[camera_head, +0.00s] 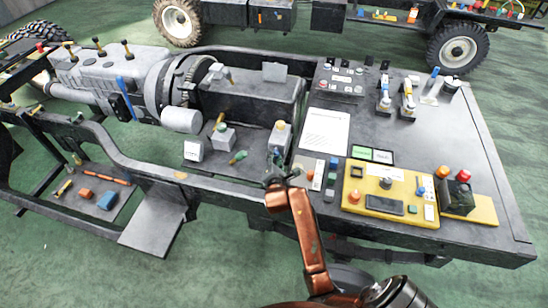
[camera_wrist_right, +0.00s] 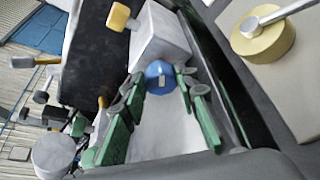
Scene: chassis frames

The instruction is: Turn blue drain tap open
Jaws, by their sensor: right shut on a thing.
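The blue drain tap (camera_wrist_right: 159,74) shows in the right wrist view as a round blue knob with a small pale mark, at the foot of a grey-white block (camera_wrist_right: 162,38). My right gripper (camera_wrist_right: 160,84) is shut on it, with one green-padded finger on each side. In the head view my right gripper (camera_head: 277,164) is at the near rail of the chassis, left of the panel deck, and the blue tap cannot be made out there. My left gripper is not in view.
A yellow handle (camera_wrist_right: 118,17) sticks out of the block's upper left. A yellow round knob with a metal lever (camera_wrist_right: 263,36) stands at upper right. The yellow control panel (camera_head: 408,212) and white sheet (camera_head: 325,130) lie right of my gripper.

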